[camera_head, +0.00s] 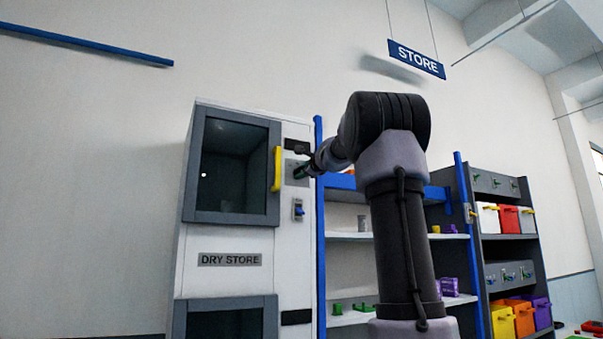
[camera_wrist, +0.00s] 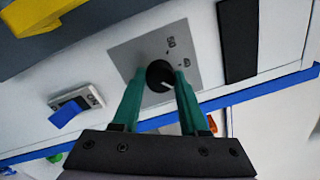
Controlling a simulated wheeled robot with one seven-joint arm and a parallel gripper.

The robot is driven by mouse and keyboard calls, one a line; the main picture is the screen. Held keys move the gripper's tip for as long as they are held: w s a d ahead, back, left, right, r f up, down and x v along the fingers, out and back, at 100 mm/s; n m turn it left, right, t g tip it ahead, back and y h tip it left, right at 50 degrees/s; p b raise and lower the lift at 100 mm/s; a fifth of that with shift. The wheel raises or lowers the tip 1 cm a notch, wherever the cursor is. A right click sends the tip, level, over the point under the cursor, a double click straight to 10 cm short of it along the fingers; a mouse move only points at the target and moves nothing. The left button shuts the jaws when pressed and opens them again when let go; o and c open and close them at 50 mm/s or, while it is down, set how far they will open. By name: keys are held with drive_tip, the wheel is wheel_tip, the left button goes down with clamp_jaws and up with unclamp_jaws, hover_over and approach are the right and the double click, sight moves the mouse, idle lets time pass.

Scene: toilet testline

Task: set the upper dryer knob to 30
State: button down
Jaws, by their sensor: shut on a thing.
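The upper dryer knob (camera_wrist: 158,76) is a round black knob on a grey dial plate (camera_wrist: 136,52) in the wrist view. The marks 50 and what looks like 40 show beside it; the other marks are hidden or unreadable, and I cannot read the pointer's setting for sure. My gripper (camera_wrist: 161,77) has its two green fingers on either side of the knob, shut on it. In the head view my gripper (camera_head: 301,171) reaches the grey plate on the white dryer cabinet (camera_head: 290,245), right of the upper door; the knob is hidden there by the gripper.
The upper glass door (camera_head: 232,170) has a yellow handle (camera_head: 277,169) close left of my gripper. A small blue switch (camera_head: 298,210) sits below the plate. A blue-framed shelf (camera_head: 345,236) stands right of the cabinet, behind my arm. A dark panel (camera_wrist: 238,38) lies beside the dial.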

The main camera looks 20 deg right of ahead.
drive_tip(key=shift+f, duration=0.1)
drive_tip(key=shift+c, duration=2.2)
unclamp_jaws()
drive_tip(key=s, duration=1.1)
drive_tip(key=shift+d+f, duration=0.2)
drive_tip(key=shift+w, duration=0.1)
drive_tip(key=s+a+f+n+g+y, duration=0.1)
drive_tip(key=s+a+f+n+g, duration=0.2)
drive_tip(key=s+a+f+n, duration=0.5)
drive_tip(key=s+a+f+n+g+y, duration=0.1)
drive_tip(key=s+a+f+n+g, duration=0.2)
drive_tip(key=f, duration=0.9)
drive_tip(key=s+a+f+n+g+y, duration=0.1)
drive_tip(key=s+a+f+n+g, duration=0.25)
drive_tip(key=s+a+f, duration=0.45)
drive_tip(key=s+f+n+g+h, duration=0.1)
drive_tip(key=s+f+n+g, duration=0.1)
drive_tip(key=s+f+n, duration=0.2)
drive_tip(key=s+f, duration=0.3)
drive_tip(key=f, duration=0.4)
drive_tip(key=shift+s+d+f, duration=0.15)
drive_tip(key=shift+d+f, duration=0.05)
drive_tip(key=shift+d, duration=0.1)
